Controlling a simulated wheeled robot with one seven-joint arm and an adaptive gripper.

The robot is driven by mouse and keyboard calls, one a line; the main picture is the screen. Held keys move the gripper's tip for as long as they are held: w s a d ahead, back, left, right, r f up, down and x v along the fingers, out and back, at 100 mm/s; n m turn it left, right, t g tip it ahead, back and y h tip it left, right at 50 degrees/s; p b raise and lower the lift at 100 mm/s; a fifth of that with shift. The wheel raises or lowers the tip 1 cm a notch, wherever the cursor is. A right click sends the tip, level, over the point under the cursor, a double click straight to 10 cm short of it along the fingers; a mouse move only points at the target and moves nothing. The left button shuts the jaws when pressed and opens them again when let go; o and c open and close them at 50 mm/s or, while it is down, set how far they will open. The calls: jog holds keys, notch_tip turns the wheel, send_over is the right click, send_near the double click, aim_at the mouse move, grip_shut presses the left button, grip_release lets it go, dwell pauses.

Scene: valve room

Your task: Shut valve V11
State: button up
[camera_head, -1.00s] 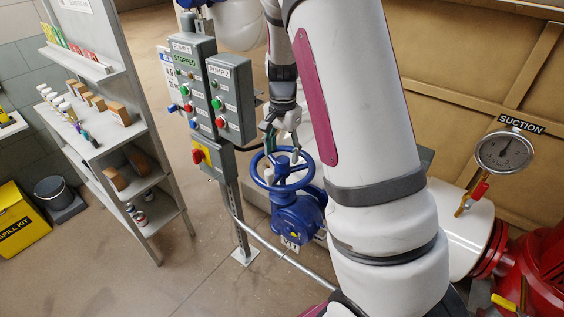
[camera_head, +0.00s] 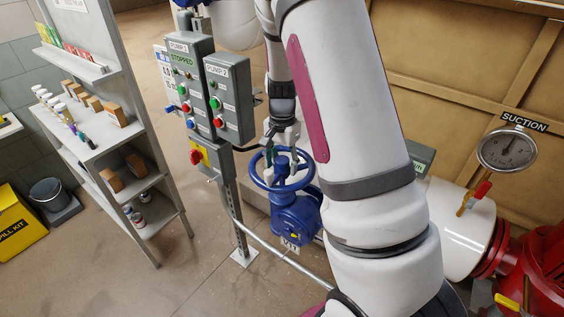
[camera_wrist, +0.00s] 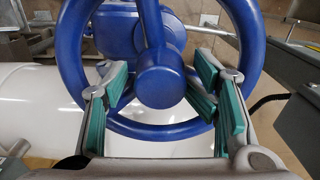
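The valve's blue handwheel (camera_head: 256,171) sits on a blue body (camera_head: 297,218) in the head view. A small white tag (camera_head: 290,243) hangs below it, too small to read surely. In the wrist view the wheel's rim (camera_wrist: 75,55), spokes and round hub (camera_wrist: 160,80) fill the upper middle. My gripper (camera_head: 282,153) is at the wheel from above, partly hidden by its rim and my arm. In the wrist view my gripper (camera_wrist: 161,90) is open, its teal-padded fingers apart to the left and right of the hub. I see no clear contact.
Grey pump control boxes (camera_head: 230,100) stand on a post close left of the wheel. A shelf (camera_head: 95,140) with small items is further left. A suction gauge (camera_head: 507,150), white pipe (camera_head: 468,235) and red pump parts (camera_head: 530,280) are right.

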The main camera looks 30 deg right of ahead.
jog(key=shift+s+f, duration=0.1)
jog(key=shift+f, duration=0.05)
jog(key=c, duration=0.7)
jog(key=m, duration=0.4)
jog(key=shift+m, duration=0.3)
jog(key=shift+a+m, duration=0.25)
jog(key=shift+m, duration=0.15)
jog(key=shift+c, duration=0.7)
jog(key=o, duration=1.3)
jog(key=shift+s, duration=0.1)
jog(key=shift+c, duration=0.2)
jog(key=shift+a+f, duration=0.1)
jog(key=shift+a, duration=0.05)
jog(key=shift+w+d+r, duration=0.2)
jog(key=shift+d+r, duration=0.05)
jog(key=shift+d, duration=0.1)
